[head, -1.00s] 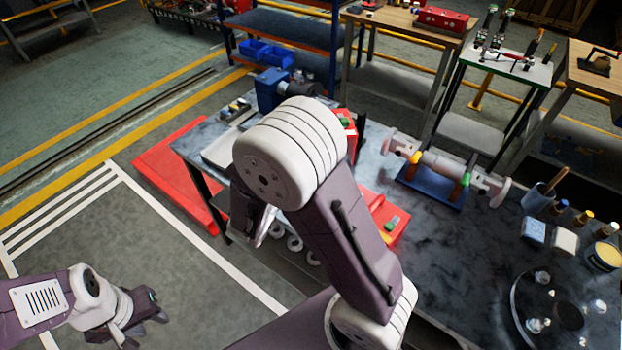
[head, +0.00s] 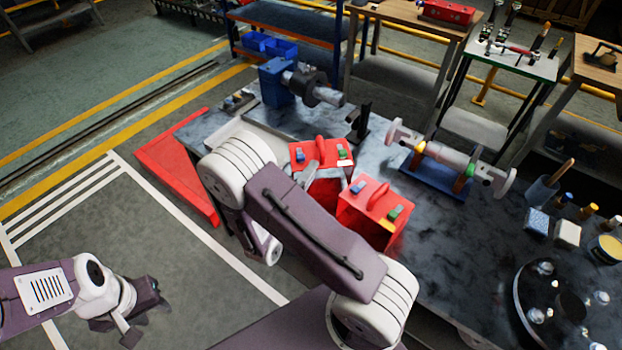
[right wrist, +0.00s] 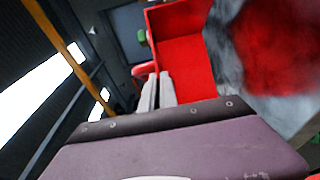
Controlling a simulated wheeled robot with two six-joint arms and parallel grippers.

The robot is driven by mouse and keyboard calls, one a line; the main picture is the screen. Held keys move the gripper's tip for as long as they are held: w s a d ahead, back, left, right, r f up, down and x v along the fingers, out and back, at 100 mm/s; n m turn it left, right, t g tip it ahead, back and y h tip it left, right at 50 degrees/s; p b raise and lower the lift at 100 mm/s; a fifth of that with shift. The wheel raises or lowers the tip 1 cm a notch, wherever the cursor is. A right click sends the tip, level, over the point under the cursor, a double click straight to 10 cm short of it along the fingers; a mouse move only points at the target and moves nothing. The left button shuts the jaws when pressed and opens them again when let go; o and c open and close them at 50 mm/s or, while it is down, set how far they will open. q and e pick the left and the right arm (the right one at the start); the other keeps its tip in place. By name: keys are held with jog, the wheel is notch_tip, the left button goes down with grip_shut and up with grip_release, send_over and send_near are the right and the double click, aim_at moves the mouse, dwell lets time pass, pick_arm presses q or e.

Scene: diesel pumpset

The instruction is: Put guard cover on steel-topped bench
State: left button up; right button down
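Two red, box-like covers with arched handles and blue and green parts on top show in the head view. The farther one (head: 318,153), which I take for the guard cover, is at my right arm. The nearer one (head: 368,212) is at the front edge of the dark steel-topped bench (head: 455,240). My right arm hides much of that area. In the right wrist view my right gripper (right wrist: 158,92) has its grey fingers close together against a red cover (right wrist: 188,72); the contact is partly hidden. My left gripper (head: 148,314) is open and empty over the floor.
A blue vise-like unit (head: 275,82) and a black stand (head: 360,122) are at the bench's back. A shaft on a blue cradle (head: 435,180) stands right, then brushes, pads and a round dark plate (head: 560,305).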

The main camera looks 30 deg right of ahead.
notch_tip(320, 180, down, 3)
jog(key=shift+f, duration=0.15)
jog(key=shift+f+b, duration=0.2)
jog(key=shift+b, duration=0.1)
jog(key=c, duration=1.6)
grip_release()
jog(key=shift+c, duration=0.2)
jog(key=shift+r, duration=0.15)
